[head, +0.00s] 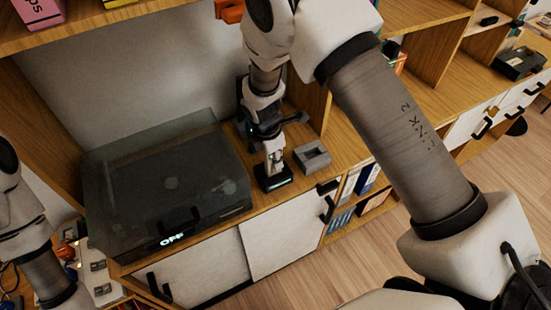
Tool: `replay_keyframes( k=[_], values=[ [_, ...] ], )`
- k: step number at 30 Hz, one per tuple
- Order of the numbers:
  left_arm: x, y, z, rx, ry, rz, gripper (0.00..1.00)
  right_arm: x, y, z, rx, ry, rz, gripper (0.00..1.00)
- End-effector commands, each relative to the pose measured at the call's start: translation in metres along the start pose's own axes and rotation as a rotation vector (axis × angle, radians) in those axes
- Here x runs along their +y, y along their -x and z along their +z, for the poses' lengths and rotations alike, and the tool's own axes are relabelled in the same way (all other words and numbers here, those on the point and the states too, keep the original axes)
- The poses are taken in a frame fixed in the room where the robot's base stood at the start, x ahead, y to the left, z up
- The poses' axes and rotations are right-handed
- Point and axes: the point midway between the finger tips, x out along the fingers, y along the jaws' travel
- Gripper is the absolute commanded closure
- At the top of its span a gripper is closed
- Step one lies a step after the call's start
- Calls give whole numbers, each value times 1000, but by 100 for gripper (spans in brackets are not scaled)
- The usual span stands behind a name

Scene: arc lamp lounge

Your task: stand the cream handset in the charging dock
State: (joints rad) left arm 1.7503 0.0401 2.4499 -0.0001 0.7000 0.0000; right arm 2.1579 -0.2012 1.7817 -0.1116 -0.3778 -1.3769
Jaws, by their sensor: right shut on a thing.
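My right gripper (272,147) points down over the wooden cabinet top and is shut on the cream handset (273,162). The handset is upright, a small pale piece mostly hidden by the fingers. Its lower end is at the black charging dock (276,183), which shows a pale cyan light strip on its front. I cannot tell whether the handset is fully seated in the dock. Part of my left arm shows at the left edge, but its gripper is out of view.
A turntable-like box with a smoky lid (165,170) and an "OFF" display stands left of the dock. A small grey open block (312,156) sits close to its right. Black door handles (327,200) stick out below the cabinet's front edge.

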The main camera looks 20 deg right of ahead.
Motion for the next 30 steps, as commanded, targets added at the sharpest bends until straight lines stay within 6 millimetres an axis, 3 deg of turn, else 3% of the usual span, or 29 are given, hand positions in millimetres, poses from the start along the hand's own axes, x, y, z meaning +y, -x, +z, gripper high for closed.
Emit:
replay_keyframes(
  k=[4, 5, 6, 7, 17, 30],
  values=[
    [0, 0, 0, 0, 0, 0, 100, 0, -3, 0, 0, 0, 0, 100],
    [0, 0, 0, 0, 0, 0, 100, 0, -2, 0, 0, 0, 1, 67],
    [0, 0, 0, 0, 0, 0, 100, 0, -2, 0, 0, 0, 1, 52],
    [0, 0, 0, 0, 0, 0, 100, 0, -2, 0, 0, 0, 1, 49],
    [0, 1, 0, 0, 0, 0, 100, 0, 2, 0, 0, -1, 1, 49],
    [0, -6, 0, 0, 0, 0, 100, 0, 73, 0, -1, 0, 2, 49]
  ],
)
